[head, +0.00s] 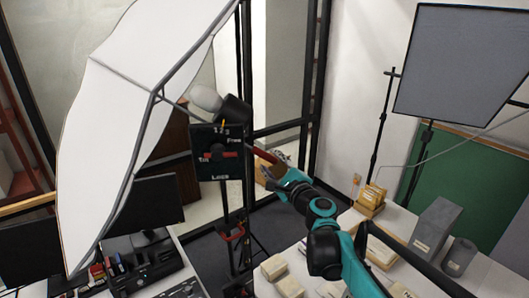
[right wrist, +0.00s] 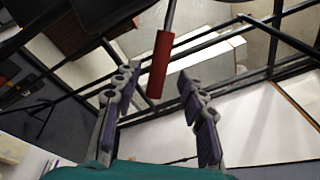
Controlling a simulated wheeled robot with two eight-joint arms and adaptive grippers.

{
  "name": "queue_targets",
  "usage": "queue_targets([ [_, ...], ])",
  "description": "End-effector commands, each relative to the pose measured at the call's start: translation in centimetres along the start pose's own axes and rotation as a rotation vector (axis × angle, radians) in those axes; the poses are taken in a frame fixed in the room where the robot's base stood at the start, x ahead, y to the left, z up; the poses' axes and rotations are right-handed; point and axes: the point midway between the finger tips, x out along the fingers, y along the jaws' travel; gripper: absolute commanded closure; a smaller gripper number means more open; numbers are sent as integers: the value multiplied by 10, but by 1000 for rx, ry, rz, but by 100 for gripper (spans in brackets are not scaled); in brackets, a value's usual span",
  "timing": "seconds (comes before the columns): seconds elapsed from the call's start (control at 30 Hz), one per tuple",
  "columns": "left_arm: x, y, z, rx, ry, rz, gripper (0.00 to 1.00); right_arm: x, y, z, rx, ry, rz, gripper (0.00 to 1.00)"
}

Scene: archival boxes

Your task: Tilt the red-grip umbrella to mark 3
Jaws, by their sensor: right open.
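The white umbrella (head: 125,100) fills the left of the head view, tilted on its stand. At its pivot is a black plate (head: 205,172) with the numbers 1 2 3 and the words Free, Tilt and Lock. A red bar (head: 222,155) crosses the plate. I cannot tell which number is indicated. The red grip (head: 262,156) sticks out to the right of the plate on a rod; it also shows in the right wrist view (right wrist: 160,65). My right gripper (head: 268,176) is open, its fingertips (right wrist: 159,78) on either side of the grip's end in that view. My left gripper is out of view.
A grey softbox (head: 463,66) stands at the right. Below it is a white table with a grey box file (head: 434,225), a wooden card holder (head: 370,200) and pale boxes (head: 274,267). Dark monitors (head: 145,210) stand lower left. A red clamp (head: 235,232) sits on the stand.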

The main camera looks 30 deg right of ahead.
Motion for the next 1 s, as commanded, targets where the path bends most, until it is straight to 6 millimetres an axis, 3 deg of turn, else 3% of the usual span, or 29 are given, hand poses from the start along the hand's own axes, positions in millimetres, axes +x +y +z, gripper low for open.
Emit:
queue_targets([
  [0.1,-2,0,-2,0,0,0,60,21,0,1,-1,-1,1,59],
  [0.3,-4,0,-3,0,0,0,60,43,0,1,-2,-1,1,59],
  [0.63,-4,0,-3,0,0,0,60,46,0,1,-3,-1,1,59],
  [0.8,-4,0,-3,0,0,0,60,46,0,1,-3,-1,1,100],
  [1.0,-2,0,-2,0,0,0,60,47,2,0,5,-3,-1,100],
])
